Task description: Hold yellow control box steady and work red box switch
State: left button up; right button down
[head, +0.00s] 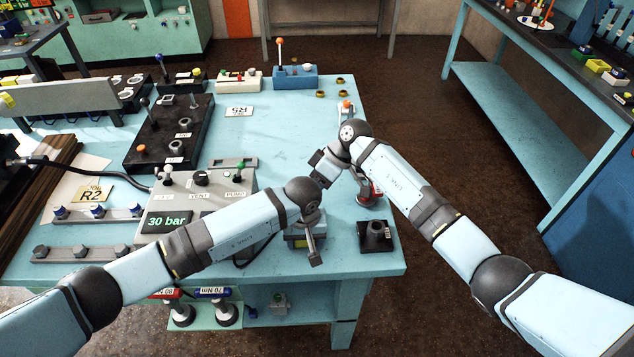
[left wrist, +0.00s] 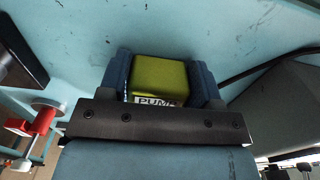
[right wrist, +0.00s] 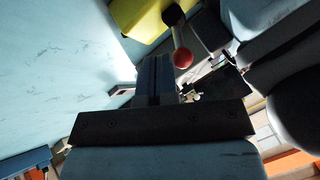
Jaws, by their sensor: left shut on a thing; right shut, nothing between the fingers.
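The yellow control box (left wrist: 160,78) sits between the two blue fingers of my left gripper (left wrist: 163,80) in the left wrist view, with a partly covered label facing the gripper. The left gripper is shut on it, over the blue table. In the head view my left arm mostly hides the box. My right gripper (right wrist: 155,65) is shut and empty. In the right wrist view a lever with a red ball (right wrist: 182,58) stands just right of its fingertips, beside a yellow surface (right wrist: 138,15). I cannot tell whether fingers and ball touch. No red box shows clearly.
A grey console (head: 160,200) reading 30 bar stands left of my left arm. A black square socket (head: 376,234) sits near the table's front right corner. The table (head: 262,130) is fairly clear behind the grippers.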

jog(key=shift+s+r+t, duration=0.15)
jog(key=shift+s+t, duration=0.15)
jog(key=shift+t, duration=0.3)
jog(key=shift+s+r+n, duration=0.15)
jog(key=shift+s+r, duration=0.1)
jog(key=shift+s, duration=0.25)
jog(key=shift+s+r+n, duration=0.15)
jog(key=shift+s+r, duration=0.05)
jog(key=shift+s, duration=0.25)
jog(key=shift+r, duration=0.8)
jog(key=shift+w, duration=0.1)
